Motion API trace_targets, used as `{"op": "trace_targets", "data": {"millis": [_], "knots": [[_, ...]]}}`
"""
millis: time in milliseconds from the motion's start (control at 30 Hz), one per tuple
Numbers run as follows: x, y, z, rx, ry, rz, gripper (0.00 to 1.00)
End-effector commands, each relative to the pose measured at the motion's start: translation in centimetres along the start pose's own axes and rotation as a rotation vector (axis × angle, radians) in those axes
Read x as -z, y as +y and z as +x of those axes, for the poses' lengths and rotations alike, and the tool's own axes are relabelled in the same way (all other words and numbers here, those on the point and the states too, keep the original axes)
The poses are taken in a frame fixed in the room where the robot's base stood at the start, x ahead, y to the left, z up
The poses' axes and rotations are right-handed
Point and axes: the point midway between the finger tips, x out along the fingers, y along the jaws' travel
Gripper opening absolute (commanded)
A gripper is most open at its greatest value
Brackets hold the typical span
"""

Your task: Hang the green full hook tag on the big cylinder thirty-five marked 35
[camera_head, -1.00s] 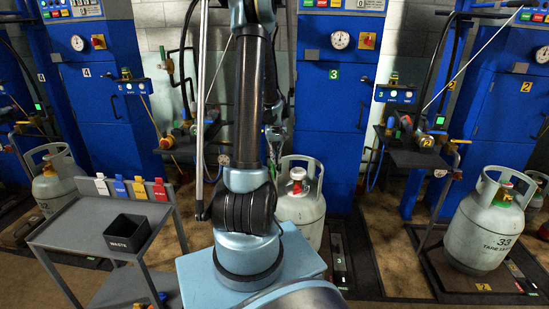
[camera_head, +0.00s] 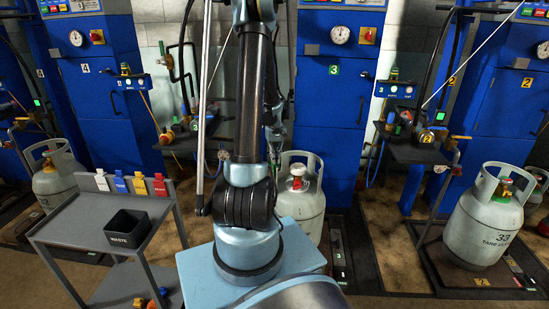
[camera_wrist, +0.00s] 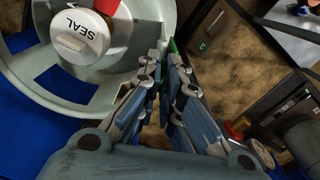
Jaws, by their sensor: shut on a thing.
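My gripper (camera_wrist: 166,80) is shut on a thin green tag, seen edge-on as a green sliver (camera_wrist: 172,46) between the fingertips in the wrist view. Most of the tag is hidden by the fingers. The fingertips are right at the rim of a pale grey cylinder's collar (camera_wrist: 55,88); I cannot tell whether the tag touches it. Inside the collar is a white cap (camera_wrist: 80,38) marked SEAL, with a red part beside it. In the head view the cylinder (camera_head: 307,222) stands behind my arm; its number is hidden.
A grey trolley (camera_head: 80,222) at left holds a black WASTE bin (camera_head: 127,229) and a rack of white, blue, yellow and red tags (camera_head: 139,184). A cylinder marked 33 (camera_head: 478,230) stands at right, another (camera_head: 55,180) at far left. Blue cabinets (camera_head: 331,100) line the back.

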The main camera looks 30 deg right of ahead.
Motion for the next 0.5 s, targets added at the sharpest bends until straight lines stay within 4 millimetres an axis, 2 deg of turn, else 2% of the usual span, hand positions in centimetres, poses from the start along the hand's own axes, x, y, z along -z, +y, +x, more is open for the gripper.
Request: {"op": "trace_targets", "data": {"millis": [367,400,500], "knots": [[-0.01,-0.06,0.34,0.001,0.000,-0.001,0.00],[-0.01,-0.06,0.34,0.001,0.000,-0.001,0.10],[-0.01,-0.05,0.34,0.001,0.000,-0.001,0.29]]}}
